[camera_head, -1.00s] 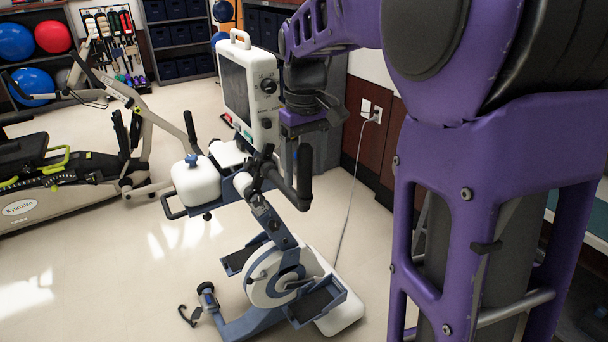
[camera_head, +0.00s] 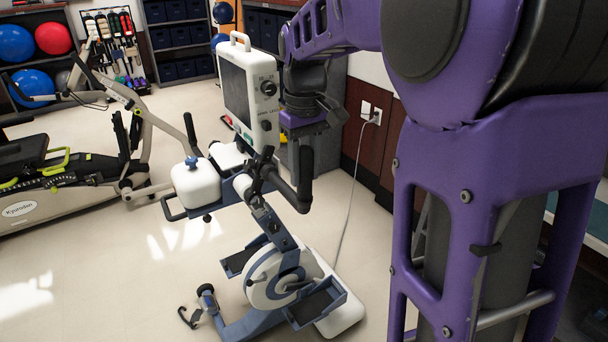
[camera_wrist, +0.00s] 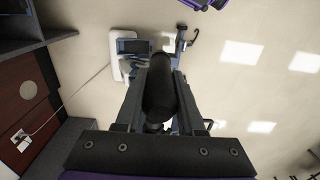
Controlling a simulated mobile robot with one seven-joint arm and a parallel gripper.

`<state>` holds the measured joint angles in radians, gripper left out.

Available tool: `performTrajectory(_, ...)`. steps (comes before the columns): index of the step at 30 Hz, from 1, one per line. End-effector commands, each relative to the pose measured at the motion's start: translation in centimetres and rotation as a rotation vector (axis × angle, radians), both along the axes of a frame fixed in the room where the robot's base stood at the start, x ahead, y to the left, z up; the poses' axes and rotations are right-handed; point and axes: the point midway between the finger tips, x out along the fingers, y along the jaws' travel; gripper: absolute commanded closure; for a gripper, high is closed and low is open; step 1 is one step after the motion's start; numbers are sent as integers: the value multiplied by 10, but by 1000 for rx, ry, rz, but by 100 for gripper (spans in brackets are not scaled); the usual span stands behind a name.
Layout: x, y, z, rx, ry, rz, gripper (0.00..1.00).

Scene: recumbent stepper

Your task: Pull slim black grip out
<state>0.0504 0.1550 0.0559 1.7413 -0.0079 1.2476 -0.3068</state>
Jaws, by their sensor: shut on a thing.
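The slim black grip (camera_wrist: 160,88) is a dark rounded cylinder in the middle of the wrist view. My gripper (camera_wrist: 161,104) has one finger on each side of it and is shut on it. In the head view the grip (camera_head: 304,180) stands as a black upright handle on the white and blue pedal machine (camera_head: 268,278), just below my purple wrist. My fingertips are hard to make out there against the dark handle.
A white monitor unit (camera_head: 250,88) stands close left of my wrist. A white padded box (camera_head: 195,183) is left of the handle. A cable (camera_head: 350,190) runs down from the wall outlet. Another exercise machine (camera_head: 60,185) stands at left, with open floor between.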

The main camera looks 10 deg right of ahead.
Motion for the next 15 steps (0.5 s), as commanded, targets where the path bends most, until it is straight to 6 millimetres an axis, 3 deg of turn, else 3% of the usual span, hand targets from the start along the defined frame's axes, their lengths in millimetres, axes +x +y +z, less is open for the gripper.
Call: performTrajectory(15, 0, 0, 10, 0, -2, 0, 100)
